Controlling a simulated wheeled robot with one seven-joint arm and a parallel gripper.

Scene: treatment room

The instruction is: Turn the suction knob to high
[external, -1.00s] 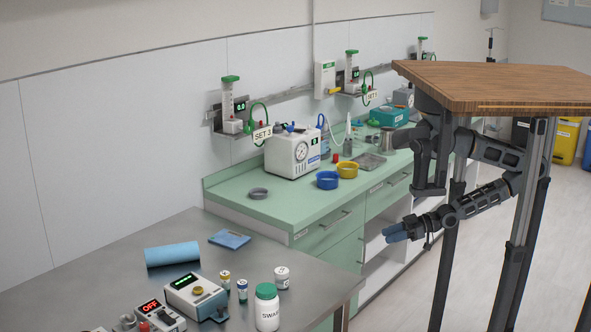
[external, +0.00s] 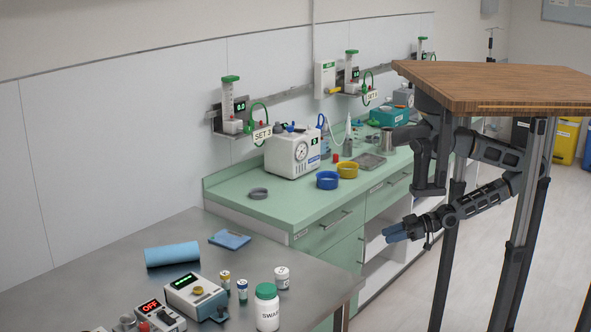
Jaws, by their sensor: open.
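A white unit with a round dial gauge (external: 293,152) stands on the green counter against the wall. It has small blue parts on top and a small dark display at its right. I cannot make out a knob marked suction or any setting at this size.
A blue bowl (external: 327,180), a yellow bowl (external: 347,170) and a metal tray (external: 369,160) are on the counter near the unit. A grey dish (external: 258,193) lies at its left. A steel table (external: 215,262) in front holds devices and bottles.

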